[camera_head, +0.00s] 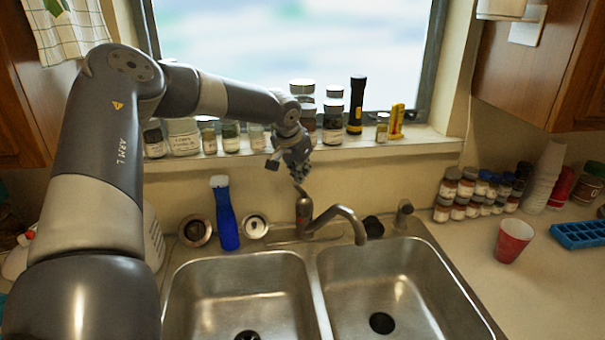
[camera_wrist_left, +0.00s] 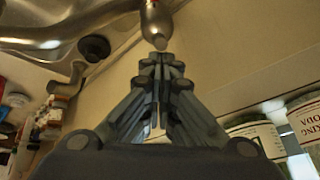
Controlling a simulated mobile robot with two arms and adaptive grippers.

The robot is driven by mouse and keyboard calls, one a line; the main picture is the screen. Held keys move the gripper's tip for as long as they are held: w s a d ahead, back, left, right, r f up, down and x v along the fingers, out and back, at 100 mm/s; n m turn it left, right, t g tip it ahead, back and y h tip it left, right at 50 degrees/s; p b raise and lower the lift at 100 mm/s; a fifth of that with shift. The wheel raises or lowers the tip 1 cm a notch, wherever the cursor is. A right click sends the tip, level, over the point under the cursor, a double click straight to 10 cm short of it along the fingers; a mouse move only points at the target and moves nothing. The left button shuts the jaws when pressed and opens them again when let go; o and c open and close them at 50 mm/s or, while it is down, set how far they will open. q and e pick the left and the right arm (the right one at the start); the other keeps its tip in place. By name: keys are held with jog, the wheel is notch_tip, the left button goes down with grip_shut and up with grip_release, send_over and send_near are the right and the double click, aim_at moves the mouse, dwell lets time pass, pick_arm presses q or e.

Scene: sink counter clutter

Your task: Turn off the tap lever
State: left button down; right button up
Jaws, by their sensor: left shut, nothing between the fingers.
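The tap (camera_head: 338,214) stands behind the double sink, with its spout over the right basin. Its lever (camera_head: 299,188) rises from the top of the tap body, at the left end of the spout. My left gripper (camera_head: 301,178) is shut and empty, just above the lever. In the left wrist view the shut fingertips (camera_wrist_left: 162,58) point at the rounded tap body and lever end (camera_wrist_left: 158,40), very close to it. I cannot tell whether they touch. No water shows from the spout. My right gripper is in neither view.
Jars (camera_head: 183,137) and a black flashlight (camera_head: 356,105) line the windowsill behind my left arm. A blue bottle (camera_head: 225,215) stands left of the tap. Spice jars (camera_head: 466,190), a red cup (camera_head: 513,240) and a blue tray (camera_head: 580,235) are on the right counter. Both basins look empty.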

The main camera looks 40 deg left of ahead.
pick_arm(q)
jog(key=shift+s+f, duration=0.25)
jog(key=shift+f, duration=0.05)
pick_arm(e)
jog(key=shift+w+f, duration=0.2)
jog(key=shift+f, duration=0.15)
pick_arm(q)
jog(key=shift+d+f, duration=0.1)
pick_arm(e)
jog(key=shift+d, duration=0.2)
pick_arm(q)
jog(key=shift+s, duration=0.1)
jog(key=shift+d+r, duration=0.1)
jog(key=shift+r, duration=0.4)
jog(key=v, duration=1.1)
jog(key=shift+r, duration=0.25)
jog(key=shift+s, duration=0.1)
